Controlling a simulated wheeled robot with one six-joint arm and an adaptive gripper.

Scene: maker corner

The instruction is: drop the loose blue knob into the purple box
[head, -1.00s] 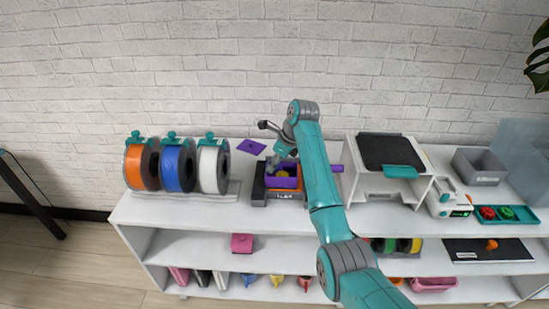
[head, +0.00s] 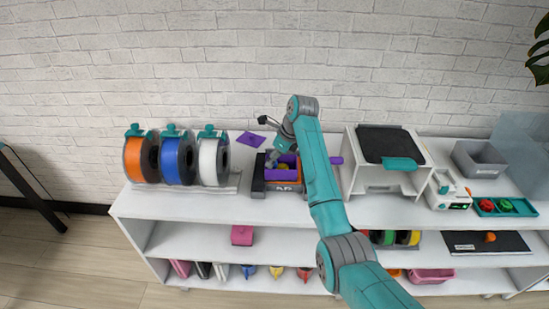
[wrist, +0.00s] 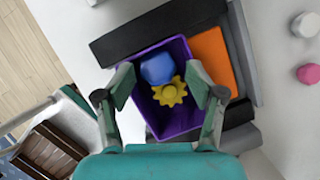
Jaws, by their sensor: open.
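A blue knob (wrist: 158,68) lies in the box beside a yellow gear-shaped piece (wrist: 169,92). My gripper (wrist: 165,84) is open above the box, its fingers apart on either side of the opening with nothing between them. In the head view my gripper (head: 274,160) is over the box and small, partly covering its contents.
Orange, blue and white spools (head: 178,160) stand to the left. A white machine (head: 385,165) stands right. A flat purple piece (head: 250,139) lies behind.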

